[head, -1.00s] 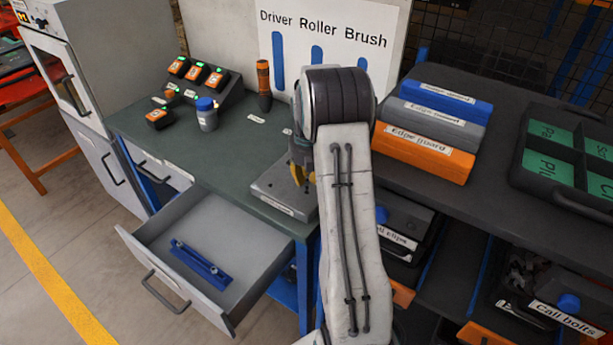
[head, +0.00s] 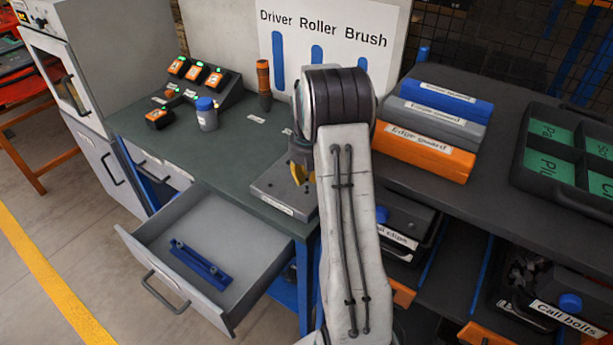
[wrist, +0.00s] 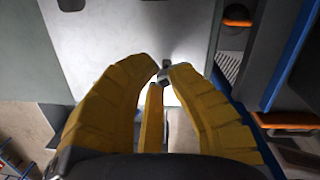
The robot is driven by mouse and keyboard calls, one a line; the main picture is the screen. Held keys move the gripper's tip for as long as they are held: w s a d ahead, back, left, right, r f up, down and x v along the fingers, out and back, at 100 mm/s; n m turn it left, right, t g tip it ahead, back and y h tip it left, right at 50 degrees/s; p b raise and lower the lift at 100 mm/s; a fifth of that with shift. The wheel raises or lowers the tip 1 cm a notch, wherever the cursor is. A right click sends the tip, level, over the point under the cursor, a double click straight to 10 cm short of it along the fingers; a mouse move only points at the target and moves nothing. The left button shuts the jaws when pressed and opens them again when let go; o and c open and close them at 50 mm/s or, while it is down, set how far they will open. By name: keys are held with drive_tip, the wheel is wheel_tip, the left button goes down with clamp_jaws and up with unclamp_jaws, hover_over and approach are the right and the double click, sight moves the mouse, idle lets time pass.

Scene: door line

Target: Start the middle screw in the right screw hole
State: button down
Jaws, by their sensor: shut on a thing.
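My gripper (wrist: 163,72) is shut on a small grey metal screw (wrist: 165,75), seen between the yellow fingertips in the wrist view. The fingers hide most of it. Below it lies a light grey plate (wrist: 115,45) with dark holes near the top edge of the wrist view. In the head view the plate (head: 272,197) sits at the bench's front right corner, and my gripper (head: 300,175) is over its right part, partly hidden by my arm. Whether the screw touches a hole cannot be told.
The green-grey bench (head: 225,160) carries a blue-capped jar (head: 206,115), a charger rack (head: 205,82) and a driver (head: 264,85). An open drawer (head: 215,245) with a blue bracket juts out in front. Labelled cases (head: 425,150) stand to the right.

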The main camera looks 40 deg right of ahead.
drive_tip(key=shift+f+b, duration=0.5)
drive_tip(key=shift+f, duration=0.15)
idle(1.2)
drive_tip(key=c, duration=1.2)
unclamp_jaws()
drive_tip(key=shift+c, duration=0.2)
wheel_tip(320, 180, up, 12)
drive_tip(key=s, duration=0.1)
drive_tip(key=shift+a, duration=0.3)
drive_tip(key=shift+s, duration=0.1)
